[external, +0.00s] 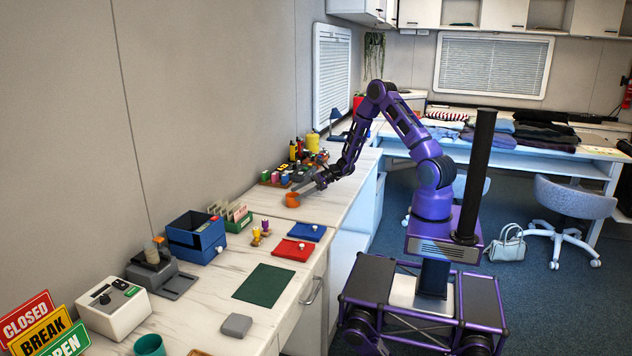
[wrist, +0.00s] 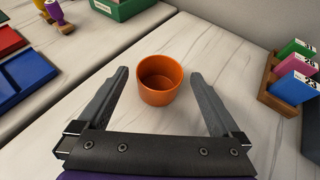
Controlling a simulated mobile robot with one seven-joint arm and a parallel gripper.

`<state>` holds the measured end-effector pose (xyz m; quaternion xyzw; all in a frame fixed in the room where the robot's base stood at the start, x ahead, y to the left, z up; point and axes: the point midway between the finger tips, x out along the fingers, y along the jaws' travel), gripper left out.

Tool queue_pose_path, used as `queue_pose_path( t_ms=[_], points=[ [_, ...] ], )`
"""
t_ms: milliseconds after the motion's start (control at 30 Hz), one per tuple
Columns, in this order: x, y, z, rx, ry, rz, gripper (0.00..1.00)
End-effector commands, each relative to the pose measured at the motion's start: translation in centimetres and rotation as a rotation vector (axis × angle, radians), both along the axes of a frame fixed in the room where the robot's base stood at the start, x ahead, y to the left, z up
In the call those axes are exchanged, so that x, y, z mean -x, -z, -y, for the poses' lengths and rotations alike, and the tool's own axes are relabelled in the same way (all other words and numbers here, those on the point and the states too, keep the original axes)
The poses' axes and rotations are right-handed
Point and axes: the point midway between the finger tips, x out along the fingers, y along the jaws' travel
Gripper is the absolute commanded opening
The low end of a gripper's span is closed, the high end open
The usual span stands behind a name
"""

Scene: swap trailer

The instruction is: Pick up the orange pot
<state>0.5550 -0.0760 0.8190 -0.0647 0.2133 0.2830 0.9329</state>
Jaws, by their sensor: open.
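The orange pot (wrist: 160,80) stands upright and looks empty on the white marbled counter. In the wrist view it sits between and slightly beyond the two open fingers of my gripper (wrist: 157,92), with a gap on each side. In the external view the orange pot (external: 292,200) is on the counter at the end of my arm. My gripper (external: 306,190) is beside it there, its fingers close to the pot. Nothing is held.
A rack of numbered colored blocks (wrist: 292,80) stands right of the pot in the wrist view. The counter around the pot is clear.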

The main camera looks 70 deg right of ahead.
Motion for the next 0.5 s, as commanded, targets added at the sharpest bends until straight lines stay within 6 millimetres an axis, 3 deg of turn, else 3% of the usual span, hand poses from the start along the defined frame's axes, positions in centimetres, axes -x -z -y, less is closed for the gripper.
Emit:
queue_pose_path(
  t_ms=[233,500],
  points=[
    [-1.4,0.8,-1.0,0.000,-0.001,0.000,1.00],
    [-4.3,2.5,-2.9,-0.001,-0.002,0.000,1.00]
  ],
)
